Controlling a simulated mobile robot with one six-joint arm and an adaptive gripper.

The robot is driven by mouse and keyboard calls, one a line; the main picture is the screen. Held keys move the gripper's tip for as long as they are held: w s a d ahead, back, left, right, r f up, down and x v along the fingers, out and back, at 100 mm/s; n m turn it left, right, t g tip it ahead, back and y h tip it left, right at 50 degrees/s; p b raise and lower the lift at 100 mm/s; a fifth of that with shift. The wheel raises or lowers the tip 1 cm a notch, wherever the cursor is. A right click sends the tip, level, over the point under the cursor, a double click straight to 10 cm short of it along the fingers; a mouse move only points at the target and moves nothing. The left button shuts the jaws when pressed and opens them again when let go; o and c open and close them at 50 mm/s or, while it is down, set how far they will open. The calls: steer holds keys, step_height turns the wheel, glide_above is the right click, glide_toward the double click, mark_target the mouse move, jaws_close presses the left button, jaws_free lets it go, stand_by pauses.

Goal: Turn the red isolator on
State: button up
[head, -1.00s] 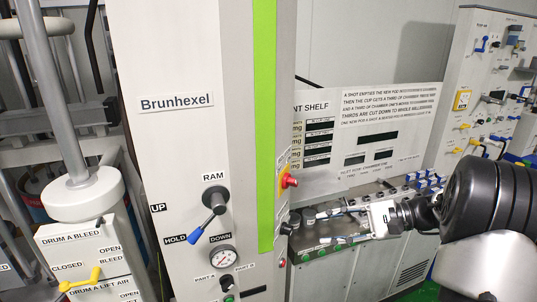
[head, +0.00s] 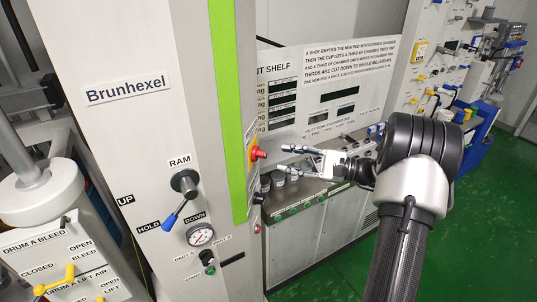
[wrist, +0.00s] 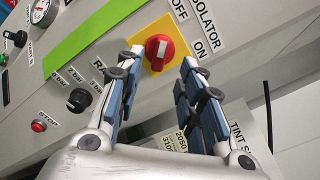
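The red isolator (wrist: 160,52) is a round red knob with a pale grip bar, on a yellow plate (wrist: 150,65) with OFF and ON labels beside it. The grip bar's exact setting is hard to tell. In the head view the isolator (head: 258,153) sticks out from the right side of the Brunhexel column. My gripper (wrist: 161,75) is open and empty, its fingers either side of the knob in the wrist view. In the head view my gripper (head: 286,158) stands just right of the knob, with a small gap.
The column (head: 150,130) carries a RAM lever (head: 182,200) with a blue handle and a gauge (head: 201,235). A shelf unit (head: 320,205) with several small fittings lies behind and below my gripper. Green floor (head: 480,210) is free at the right.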

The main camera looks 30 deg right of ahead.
mark_target(266, 155)
steer(key=x, duration=0.6)
steer(key=shift+w+a, duration=0.15)
jaws_close()
